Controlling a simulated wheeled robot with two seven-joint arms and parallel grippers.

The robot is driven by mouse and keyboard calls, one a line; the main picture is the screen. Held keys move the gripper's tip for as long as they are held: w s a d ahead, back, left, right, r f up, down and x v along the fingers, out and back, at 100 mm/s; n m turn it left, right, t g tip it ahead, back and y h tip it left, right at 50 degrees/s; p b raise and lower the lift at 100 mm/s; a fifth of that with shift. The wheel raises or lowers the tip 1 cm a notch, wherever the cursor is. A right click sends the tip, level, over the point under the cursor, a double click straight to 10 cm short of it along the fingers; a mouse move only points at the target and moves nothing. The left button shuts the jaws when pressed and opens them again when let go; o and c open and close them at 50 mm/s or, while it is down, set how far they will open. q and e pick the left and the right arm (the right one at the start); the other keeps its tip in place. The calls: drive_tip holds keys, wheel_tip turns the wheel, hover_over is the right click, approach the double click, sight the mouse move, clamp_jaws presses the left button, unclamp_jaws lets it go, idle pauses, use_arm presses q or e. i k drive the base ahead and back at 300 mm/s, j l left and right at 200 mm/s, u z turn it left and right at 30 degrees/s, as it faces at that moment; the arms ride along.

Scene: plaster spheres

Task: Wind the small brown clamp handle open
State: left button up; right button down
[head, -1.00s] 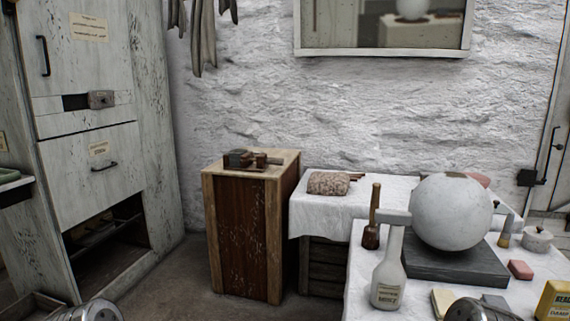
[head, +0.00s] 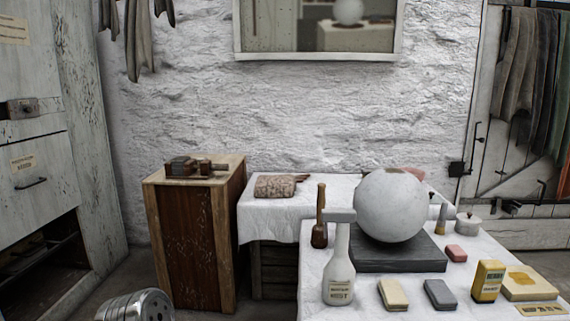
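A small clamp or vise (head: 181,167) with a dark metal and wood body lies on top of the wooden cabinet (head: 193,182), left of centre in the head view. A small brown part (head: 212,168) sticks out at its right end and looks like the handle. It is too small to tell how far it is wound. A rounded metal part of my own arm shows at the bottom left edge. Neither gripper's fingers are in view, and nothing touches the clamp.
A cloth-covered table (head: 315,262) at the right holds a large plaster sphere (head: 390,205) on a dark slab (head: 398,252), a white bottle (head: 339,275), a mallet (head: 320,225) and several small blocks. Bare floor shows left of the cabinet.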

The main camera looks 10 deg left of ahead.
sight(215, 166)
drive_tip(key=i+j+z, duration=0.1)
drive_tip(key=j+z, duration=0.3)
drive_tip(key=i+j+z, duration=0.1)
drive_tip(key=z, duration=0.35)
drive_tip(key=j+z, duration=0.8)
drive_tip(key=k+j+z, duration=0.1)
drive_tip(key=j+z, duration=0.15)
drive_tip(key=z, duration=0.15)
